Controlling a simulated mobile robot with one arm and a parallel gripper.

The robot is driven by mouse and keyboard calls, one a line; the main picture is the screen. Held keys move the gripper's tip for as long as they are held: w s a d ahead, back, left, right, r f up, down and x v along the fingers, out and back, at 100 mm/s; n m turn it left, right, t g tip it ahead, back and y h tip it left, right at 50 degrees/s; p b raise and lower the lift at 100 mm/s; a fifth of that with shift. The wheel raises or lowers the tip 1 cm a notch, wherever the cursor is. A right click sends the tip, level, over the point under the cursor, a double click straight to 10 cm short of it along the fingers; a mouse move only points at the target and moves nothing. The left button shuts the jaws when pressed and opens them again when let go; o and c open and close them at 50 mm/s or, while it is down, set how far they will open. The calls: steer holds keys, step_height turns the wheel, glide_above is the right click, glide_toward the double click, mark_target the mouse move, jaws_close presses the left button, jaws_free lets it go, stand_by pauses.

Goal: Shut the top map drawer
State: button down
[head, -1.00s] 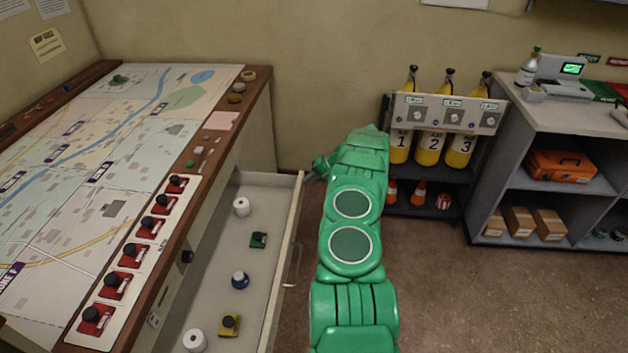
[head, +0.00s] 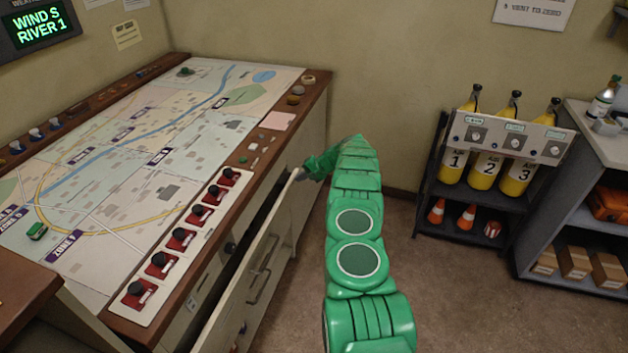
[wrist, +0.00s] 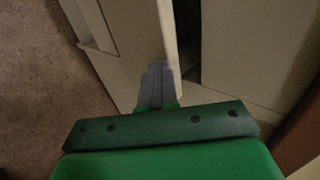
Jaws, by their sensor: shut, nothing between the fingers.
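The top map drawer (head: 245,285) is under the right side of the map table and stands a little open. A narrow dark gap shows between its pale front and the cabinet. Its bar handle (head: 264,267) is on the outer face. My gripper (head: 300,174) is shut and empty at the far end of the drawer front. In the wrist view, my fingers (wrist: 157,78) are at the edge of the drawer front (wrist: 135,40), seemingly touching it. The drawer's contents are mostly hidden.
The map table (head: 292,108) carries a map and a row of red switches. A dark rack (head: 465,205) with yellow cylinders and orange cones stands at the right, beside grey shelves (head: 545,215). Floor (head: 440,290) is free right of my arm.

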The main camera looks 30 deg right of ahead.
steer(key=shift+w+a, duration=0.65)
steer(key=shift+w, duration=0.1)
steer(key=shift+s, duration=0.1)
steer(key=s+d+f+v, duration=0.1)
steer(key=f+v, duration=0.1)
steer(key=v, duration=1.1)
steer(key=t+y, duration=0.6)
glide_toward(273, 217)
steer(key=x, duration=0.9)
steer(key=shift+d+f, duration=0.1)
steer(key=shift+f, duration=0.1)
